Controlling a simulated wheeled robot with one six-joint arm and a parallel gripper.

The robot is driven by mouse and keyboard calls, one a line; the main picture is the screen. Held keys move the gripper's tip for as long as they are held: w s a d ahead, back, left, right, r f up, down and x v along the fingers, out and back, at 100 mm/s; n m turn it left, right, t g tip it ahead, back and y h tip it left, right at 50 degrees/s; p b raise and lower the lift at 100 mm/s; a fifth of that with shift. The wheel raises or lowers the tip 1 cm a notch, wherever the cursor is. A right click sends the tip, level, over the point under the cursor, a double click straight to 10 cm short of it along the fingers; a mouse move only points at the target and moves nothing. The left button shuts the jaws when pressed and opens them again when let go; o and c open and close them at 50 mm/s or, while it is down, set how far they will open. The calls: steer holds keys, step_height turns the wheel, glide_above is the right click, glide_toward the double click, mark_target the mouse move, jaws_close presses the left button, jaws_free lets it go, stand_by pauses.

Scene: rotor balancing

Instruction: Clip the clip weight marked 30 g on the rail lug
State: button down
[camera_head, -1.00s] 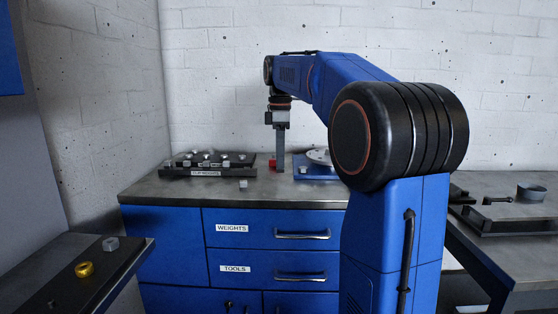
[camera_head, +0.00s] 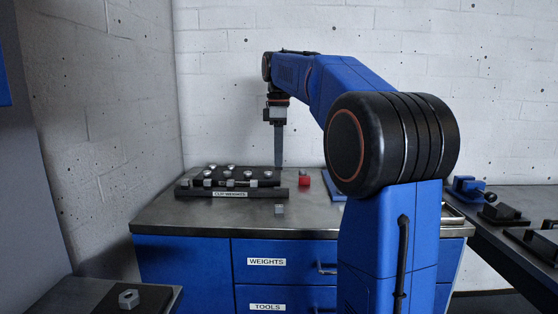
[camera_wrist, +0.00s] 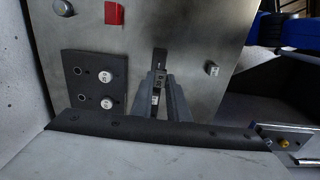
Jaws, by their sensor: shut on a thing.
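My gripper (camera_head: 279,164) points down above the counter, behind the right part of the clip-weight rack and left of a red block (camera_head: 304,179). The rack (camera_head: 230,194), labelled CLIP WEIGHTS, carries several round silver weights behind and small grey blocks in front. A loose grey block (camera_head: 279,209) lies before the rack and shows in the wrist view (camera_wrist: 211,70). The rail lug is not discernible.
A blue fixture (camera_head: 335,184) is mostly hidden behind my arm. The red block stands close to the gripper's right. Another bench (camera_head: 515,230) at right holds dark fixtures. The counter front (camera_head: 190,219) is clear left of the loose block.

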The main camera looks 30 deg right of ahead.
steer(key=shift+w+a+f, duration=0.1)
steer(key=shift+w, duration=0.15)
steer(key=shift+f, duration=2.5)
steer(key=shift+f, duration=0.75)
steer(key=c, duration=1.6)
jaws_free()
steer(key=shift+c, duration=1)
steer(key=shift+r, duration=3)
